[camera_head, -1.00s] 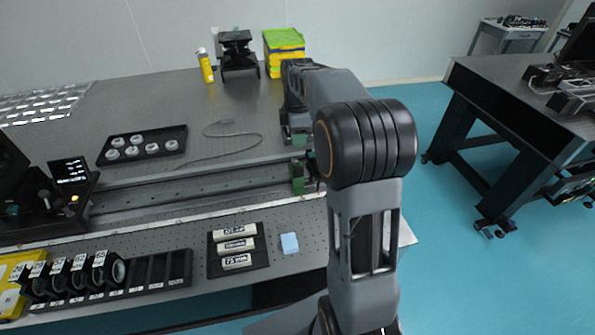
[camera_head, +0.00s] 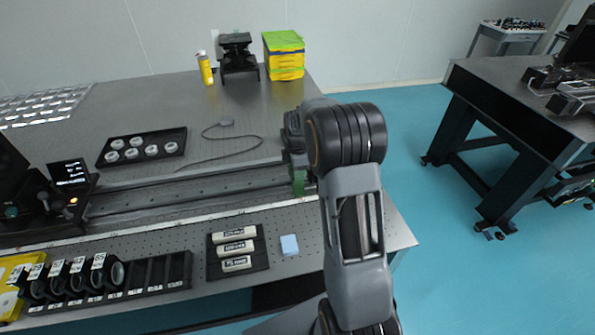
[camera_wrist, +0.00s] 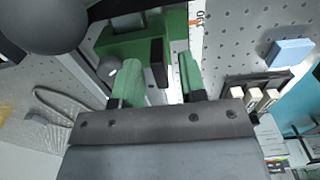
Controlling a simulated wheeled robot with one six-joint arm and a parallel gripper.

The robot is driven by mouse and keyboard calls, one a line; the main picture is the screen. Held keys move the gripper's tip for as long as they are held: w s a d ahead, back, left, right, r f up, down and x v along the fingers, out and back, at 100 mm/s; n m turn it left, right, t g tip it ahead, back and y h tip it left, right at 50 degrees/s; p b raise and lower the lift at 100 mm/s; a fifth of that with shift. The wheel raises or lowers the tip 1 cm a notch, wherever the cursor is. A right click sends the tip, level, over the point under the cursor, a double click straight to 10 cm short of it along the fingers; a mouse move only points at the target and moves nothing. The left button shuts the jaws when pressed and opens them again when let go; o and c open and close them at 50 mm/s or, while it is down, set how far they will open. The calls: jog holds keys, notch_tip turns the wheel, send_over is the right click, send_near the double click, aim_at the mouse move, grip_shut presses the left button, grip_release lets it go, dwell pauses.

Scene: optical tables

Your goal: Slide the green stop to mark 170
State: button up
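The green stop (camera_head: 298,182) sits at the right part of the long rail in the head view, partly hidden by my arm. In the wrist view the green stop (camera_wrist: 140,42) is a block across the rail at the top, with a black upright piece (camera_wrist: 157,62) on its near side. My gripper (camera_wrist: 159,70) shows two green fingers spread apart, one on each side of that black piece. I see a gap, so no grip shows; contact cannot be told. A ruler strip beside the stop has a printed number and an orange mark (camera_wrist: 195,21); the exact reading is unclear.
The rail (camera_head: 200,188) runs left from the stop and looks clear up to a dark device with a small screen (camera_head: 70,173). In front lie a black tray of labelled white pieces (camera_head: 258,264), a blue block (camera_head: 289,245) and a lens rack (camera_head: 150,290). A cable lies behind the rail.

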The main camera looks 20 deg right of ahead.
jog(key=shift+f, duration=0.3)
grip_shut()
dwell(0.5)
